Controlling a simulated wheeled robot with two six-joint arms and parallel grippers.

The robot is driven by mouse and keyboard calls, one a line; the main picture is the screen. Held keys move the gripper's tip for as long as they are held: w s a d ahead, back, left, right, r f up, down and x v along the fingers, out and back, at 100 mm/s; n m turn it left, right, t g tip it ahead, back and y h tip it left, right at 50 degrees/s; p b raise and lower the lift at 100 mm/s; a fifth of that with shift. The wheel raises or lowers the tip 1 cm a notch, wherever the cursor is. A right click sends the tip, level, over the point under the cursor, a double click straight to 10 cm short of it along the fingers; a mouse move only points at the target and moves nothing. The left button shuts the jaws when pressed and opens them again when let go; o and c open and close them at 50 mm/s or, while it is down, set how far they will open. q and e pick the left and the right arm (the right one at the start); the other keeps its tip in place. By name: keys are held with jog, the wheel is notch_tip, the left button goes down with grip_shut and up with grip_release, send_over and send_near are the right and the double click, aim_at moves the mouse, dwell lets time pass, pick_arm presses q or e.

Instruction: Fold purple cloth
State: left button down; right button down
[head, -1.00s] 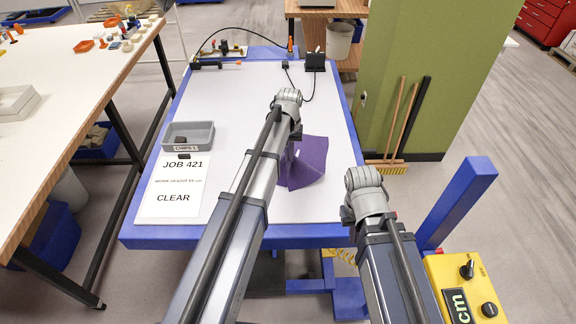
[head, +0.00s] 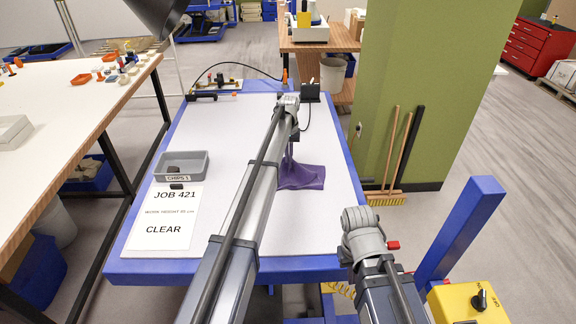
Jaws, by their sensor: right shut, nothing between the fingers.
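The purple cloth (head: 306,178) lies in a rumpled heap on the white table top, right of the middle, partly hidden behind my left arm. Its left part rises in a narrow peak toward my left gripper (head: 290,150), which points down just above it. The fingertips are too small and covered to show whether they hold the cloth. My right gripper (head: 366,238) is shut and empty off the table's near right corner, apart from the cloth; its fingers are mostly hidden by its wrist.
A grey bin (head: 181,165) and a white job card (head: 163,220) lie on the table's left. A black block (head: 310,92) and cable are at the back. A blue post (head: 460,228) and yellow control box (head: 468,302) stand at right. Table around the cloth is clear.

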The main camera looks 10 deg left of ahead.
pick_arm(q)
jog(key=w+f+b, duration=0.2)
jog(key=f, duration=0.1)
jog(key=w+f+b, duration=0.2)
jog(key=shift+w+a+f, duration=0.1)
jog(key=shift+a, duration=0.3)
grip_release()
dwell(1.0)
